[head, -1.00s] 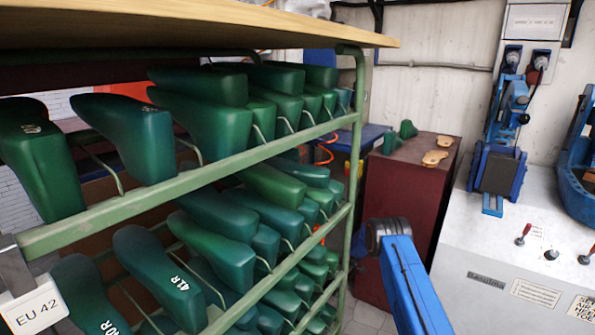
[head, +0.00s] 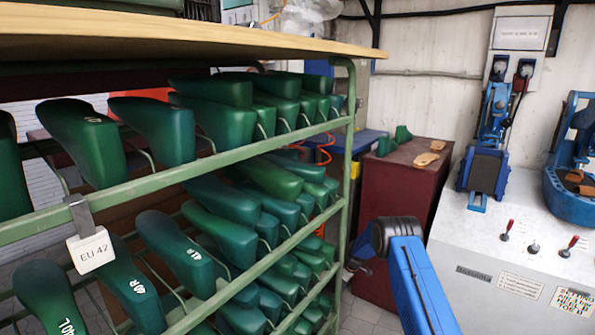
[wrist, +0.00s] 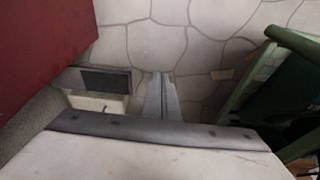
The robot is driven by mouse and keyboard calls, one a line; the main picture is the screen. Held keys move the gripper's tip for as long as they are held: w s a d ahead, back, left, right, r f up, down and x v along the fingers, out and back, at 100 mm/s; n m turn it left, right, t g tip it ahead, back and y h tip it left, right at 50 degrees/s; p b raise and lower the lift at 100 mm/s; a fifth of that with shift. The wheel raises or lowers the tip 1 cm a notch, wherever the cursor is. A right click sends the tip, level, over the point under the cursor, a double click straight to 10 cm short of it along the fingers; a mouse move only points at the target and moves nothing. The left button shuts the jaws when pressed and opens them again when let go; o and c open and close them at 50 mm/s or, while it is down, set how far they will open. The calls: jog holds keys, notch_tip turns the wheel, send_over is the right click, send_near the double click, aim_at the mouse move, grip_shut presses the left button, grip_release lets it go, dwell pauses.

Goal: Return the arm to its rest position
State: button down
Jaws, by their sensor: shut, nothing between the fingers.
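My arm shows in the head view as a blue link with a dark grey joint at its upper end, in front of the aisle between the green rack and the white machine. My gripper is not clearly visible there. In the wrist view my gripper (wrist: 160,78) is a pair of grey fingers, closed together and empty, pointing over the stone-patterned floor (wrist: 150,42). No object is held.
A green rack (head: 190,166) with several green shoe lasts stands at left under a wooden top (head: 200,38). A dark red cabinet (head: 402,190) stands at the back, and a white machine (head: 480,235) stands at right. The wrist view shows the cabinet (wrist: 40,40) and rack (wrist: 245,90) on either side.

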jog(key=s+d+r+m, duration=0.1)
jog(key=s+r, duration=0.3)
jog(key=r, duration=1)
jog(key=s+r+m, duration=0.1)
jog(key=s+r, duration=0.2)
jog(key=r, duration=1.1)
jog(key=s+d+r+m+t, duration=0.1)
jog(key=s+d+r+m, duration=0.15)
jog(key=s+r, duration=1.85)
jog(key=s+r+m, duration=0.1)
jog(key=s+r, duration=0.3)
jog(key=s, duration=0.4)
jog(key=s+d+r+m+t+h, duration=0.1)
jog(key=s+r, duration=0.2)
jog(key=s, duration=0.5)
jog(key=s+r+m, duration=0.1)
jog(key=s+r, duration=0.3)
jog(key=s, duration=0.3)
jog(key=s+d+f+m, duration=0.1)
jog(key=s+f, duration=0.1)
jog(key=s, duration=0.9)
jog(key=s+d+f+m+t+h, duration=0.1)
jog(key=s+f+m, duration=0.1)
jog(key=s, duration=0.9)
jog(key=shift+f, duration=0.25)
